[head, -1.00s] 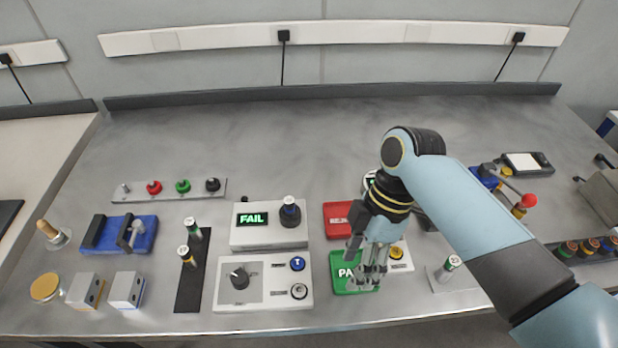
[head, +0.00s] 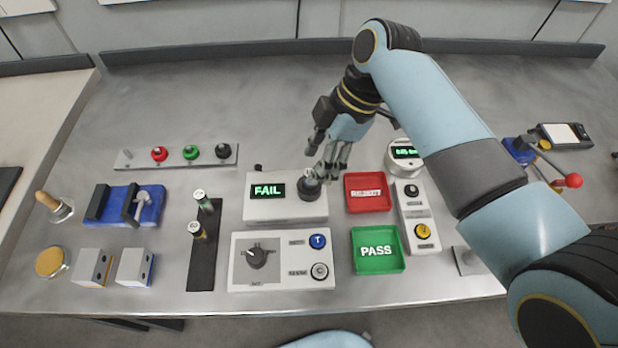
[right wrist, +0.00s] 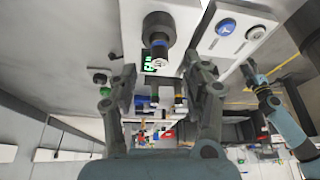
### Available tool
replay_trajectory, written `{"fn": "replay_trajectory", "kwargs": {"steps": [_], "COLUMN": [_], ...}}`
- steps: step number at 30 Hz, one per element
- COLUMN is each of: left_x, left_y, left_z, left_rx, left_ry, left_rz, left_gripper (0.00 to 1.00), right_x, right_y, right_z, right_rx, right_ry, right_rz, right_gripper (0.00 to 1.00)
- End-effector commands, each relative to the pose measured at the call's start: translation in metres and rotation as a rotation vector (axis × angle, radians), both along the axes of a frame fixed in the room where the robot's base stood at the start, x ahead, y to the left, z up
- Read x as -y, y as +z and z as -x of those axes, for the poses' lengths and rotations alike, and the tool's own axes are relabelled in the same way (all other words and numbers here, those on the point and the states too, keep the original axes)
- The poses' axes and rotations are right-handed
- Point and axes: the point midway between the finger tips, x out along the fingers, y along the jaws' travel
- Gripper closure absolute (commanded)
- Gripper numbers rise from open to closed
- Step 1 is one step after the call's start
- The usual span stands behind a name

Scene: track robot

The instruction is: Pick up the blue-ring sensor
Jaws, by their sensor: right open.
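The blue-ring sensor (head: 310,188) stands upright on the white tester (head: 262,208), whose display reads FAIL. It is dark, and my right gripper partly hides its top in the head view. Its blue band shows in the right wrist view (right wrist: 158,42), ahead of the fingers and between their lines. My right gripper (head: 324,165) is open at the sensor's upper right; its fingers also show in the right wrist view (right wrist: 162,82). I cannot tell whether they touch it. Part of my other arm shows at the right of the right wrist view, its jaw too small to read.
A red reject tray (head: 368,192) and a green PASS tray (head: 377,250) lie right of the tester. A white panel with a knob (head: 284,262) is in front. A black strip (head: 203,262) holds two sensors at left. The rear bench is largely clear.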

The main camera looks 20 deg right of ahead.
Motion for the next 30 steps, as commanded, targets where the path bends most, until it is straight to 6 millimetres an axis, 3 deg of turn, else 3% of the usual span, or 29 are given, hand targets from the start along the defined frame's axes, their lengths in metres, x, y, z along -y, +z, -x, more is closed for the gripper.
{"fn": "replay_trajectory", "kwargs": {"steps": [7, 15, 26, 30], "left_x": [0.001, 0.001, 0.001, 0.001], "left_y": [0.006, 0.006, 0.005, 0.005], "left_z": [-0.003, -0.001, 0.001, 0.001], "left_rx": [0.004, 0.002, -0.002, -0.002], "left_ry": [0.001, 0.001, 0.000, 0.000], "left_rz": [0.001, 0.001, 0.001, 0.001], "left_gripper": [0.60, 0.60, 0.60, 0.60], "right_x": [-0.014, -0.015, -0.015, -0.015], "right_y": [-0.033, -0.038, -0.038, -0.038], "right_z": [-0.002, -0.002, -0.002, -0.002], "right_rx": [-0.003, 0.000, 0.000, 0.000], "right_ry": [0.000, -0.001, -0.001, -0.001], "right_rz": [0.000, 0.001, 0.001, 0.000], "right_gripper": [0.52, 0.52, 0.98, 1.00]}}
